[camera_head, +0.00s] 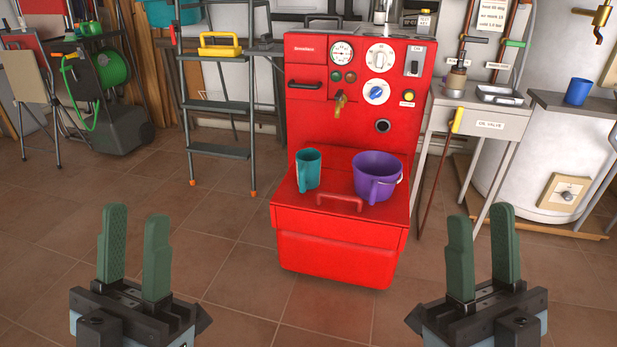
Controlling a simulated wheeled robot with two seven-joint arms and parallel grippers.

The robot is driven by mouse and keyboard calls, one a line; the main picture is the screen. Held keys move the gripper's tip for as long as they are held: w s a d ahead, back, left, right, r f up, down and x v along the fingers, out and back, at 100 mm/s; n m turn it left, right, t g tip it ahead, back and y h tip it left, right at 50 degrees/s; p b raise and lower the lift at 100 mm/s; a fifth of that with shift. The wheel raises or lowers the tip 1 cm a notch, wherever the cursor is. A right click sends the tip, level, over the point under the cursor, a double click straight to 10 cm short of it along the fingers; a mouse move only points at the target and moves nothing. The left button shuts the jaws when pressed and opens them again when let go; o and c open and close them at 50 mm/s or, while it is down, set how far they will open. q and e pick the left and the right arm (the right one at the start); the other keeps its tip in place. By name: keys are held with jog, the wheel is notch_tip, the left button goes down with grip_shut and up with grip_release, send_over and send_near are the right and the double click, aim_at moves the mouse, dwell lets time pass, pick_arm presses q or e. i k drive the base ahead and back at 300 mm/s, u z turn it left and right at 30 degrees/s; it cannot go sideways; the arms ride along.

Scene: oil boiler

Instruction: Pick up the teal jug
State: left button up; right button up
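The teal jug (309,170) stands upright on the flat top of the red boiler's lower front section (340,225), left of a purple bucket (377,178). My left gripper (136,245) is open and empty at the lower left, well in front of and to the left of the jug. My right gripper (481,255) is open and empty at the lower right, apart from everything. Both grippers have green fingers pointing up in the picture.
A grey step ladder (216,106) stands left of the boiler, with a yellow toolbox (220,45) on it. A grey side table (480,118) stands to the right. A blue cup (577,91) sits further right. The tiled floor (235,270) in front is clear.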

aim_at(307, 174)
jog(key=z, duration=0.8)
jog(key=i, duration=1.55)
jog(key=u, duration=0.45)
